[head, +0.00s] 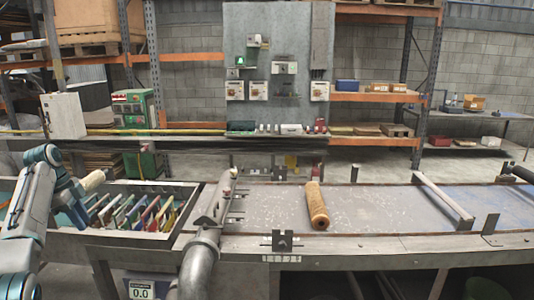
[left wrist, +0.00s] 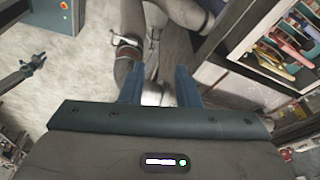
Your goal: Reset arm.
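My left arm comes in at the left edge of the head view, grey with teal joints. Its gripper (head: 78,208) is near the left side of the bin, partly hidden by the arm. In the left wrist view, the two dark blue fingers (left wrist: 160,88) stand apart, with no held object visible between them. A tan tube (head: 317,206) lies on the worktable, clear of my arm. A cream cylindrical piece (head: 95,180) shows beside my left wrist; I cannot tell what supports it.
A metal bin (head: 130,240) holds several coloured flat items; its edge also shows in the left wrist view (left wrist: 255,75). A grey pipe (head: 196,265) rises by the worktable (head: 270,208). A metal bar (head: 443,198) crosses the table at right. Table space around the tan tube is free.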

